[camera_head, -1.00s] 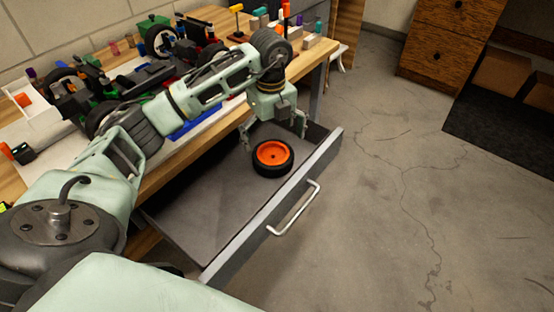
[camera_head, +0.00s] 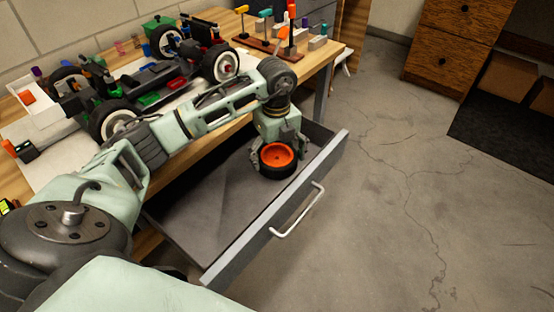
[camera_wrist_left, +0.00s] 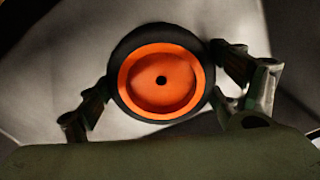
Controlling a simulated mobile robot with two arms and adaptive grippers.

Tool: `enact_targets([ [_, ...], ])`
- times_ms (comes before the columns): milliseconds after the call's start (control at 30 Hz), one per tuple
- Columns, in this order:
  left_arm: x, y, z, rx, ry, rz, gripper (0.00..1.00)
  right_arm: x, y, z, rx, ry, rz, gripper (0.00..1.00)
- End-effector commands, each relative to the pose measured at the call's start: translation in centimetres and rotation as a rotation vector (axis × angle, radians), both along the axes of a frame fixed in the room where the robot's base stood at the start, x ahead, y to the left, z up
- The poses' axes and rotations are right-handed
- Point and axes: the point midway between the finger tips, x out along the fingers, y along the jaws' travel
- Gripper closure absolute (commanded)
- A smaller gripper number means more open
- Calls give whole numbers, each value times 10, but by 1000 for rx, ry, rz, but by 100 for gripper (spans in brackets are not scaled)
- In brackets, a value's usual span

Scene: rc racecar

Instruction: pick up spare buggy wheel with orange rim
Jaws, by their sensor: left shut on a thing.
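The spare buggy wheel (camera_head: 278,157) has a black tyre and an orange rim. It is in the open grey drawer, toward the drawer's far end, with the rim facing up. In the left wrist view the wheel (camera_wrist_left: 160,80) fills the middle, with a dark hub hole at its centre. My left gripper (camera_head: 279,155) reaches down into the drawer and is shut on the wheel. In the left wrist view its fingers (camera_wrist_left: 160,90) press on the tyre from both sides. I cannot tell whether the wheel still touches the drawer floor. My right gripper is not in view.
The drawer (camera_head: 215,205) is pulled out under the wooden workbench, and its front has a pale handle (camera_head: 298,210). A buggy chassis (camera_head: 150,85) with several wheels stands on the bench. A tool rack (camera_head: 275,47) is behind it. The concrete floor (camera_head: 400,220) is clear on the right.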

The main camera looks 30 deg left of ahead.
Motion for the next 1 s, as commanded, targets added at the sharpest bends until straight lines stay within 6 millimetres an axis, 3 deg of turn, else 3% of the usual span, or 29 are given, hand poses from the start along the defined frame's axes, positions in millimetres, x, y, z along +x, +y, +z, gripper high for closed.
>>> enact_targets([
  [200, -1, 0, 0, 0, 2, 0, 42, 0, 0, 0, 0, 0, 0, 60],
  [467, 0, 0, 4, 1, 2, 0, 43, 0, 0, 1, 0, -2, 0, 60],
  [800, 1, 0, 68, 0, -3, -1, 43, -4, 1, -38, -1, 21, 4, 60],
  [1000, 0, -1, 95, 0, -1, -27, 43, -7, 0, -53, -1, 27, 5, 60],
])
